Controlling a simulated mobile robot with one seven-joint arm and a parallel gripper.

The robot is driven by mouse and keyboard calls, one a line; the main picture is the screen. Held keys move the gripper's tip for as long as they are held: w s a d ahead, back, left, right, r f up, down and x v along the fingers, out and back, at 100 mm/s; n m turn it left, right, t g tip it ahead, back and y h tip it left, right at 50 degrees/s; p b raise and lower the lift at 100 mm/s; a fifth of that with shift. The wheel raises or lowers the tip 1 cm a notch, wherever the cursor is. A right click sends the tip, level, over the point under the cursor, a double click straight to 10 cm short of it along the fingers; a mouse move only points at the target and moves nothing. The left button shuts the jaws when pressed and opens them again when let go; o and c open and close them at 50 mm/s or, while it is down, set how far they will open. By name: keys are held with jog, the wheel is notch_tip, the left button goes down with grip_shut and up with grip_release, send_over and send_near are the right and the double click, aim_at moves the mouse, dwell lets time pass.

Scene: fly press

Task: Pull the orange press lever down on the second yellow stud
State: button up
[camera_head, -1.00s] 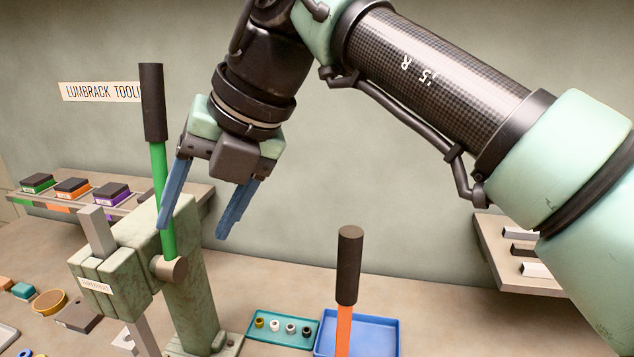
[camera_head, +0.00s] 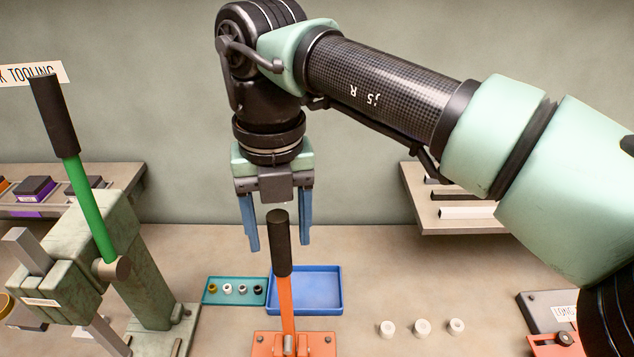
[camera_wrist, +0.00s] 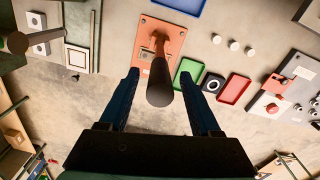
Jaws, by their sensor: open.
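The orange press lever (camera_head: 286,305) stands nearly upright on its orange base (camera_head: 318,343), topped by a dark grip (camera_head: 280,240). My gripper (camera_head: 277,246) is open and empty, its two blue fingers pointing down, one seen on each side of the grip. The grip overlaps the gripper in the head view. In the wrist view the grip (camera_wrist: 159,85) shows end-on between the open fingertips (camera_wrist: 160,72), with gaps on both sides. How far apart they are in depth I cannot tell. I cannot make out a yellow stud on the orange press (camera_wrist: 148,45).
A green-levered press (camera_head: 140,255) stands at left. White cylinders (camera_head: 421,327) stand to the right.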

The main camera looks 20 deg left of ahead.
jog(key=shift+f, duration=1.45)
jog(key=shift+c, duration=0.2)
grip_shut()
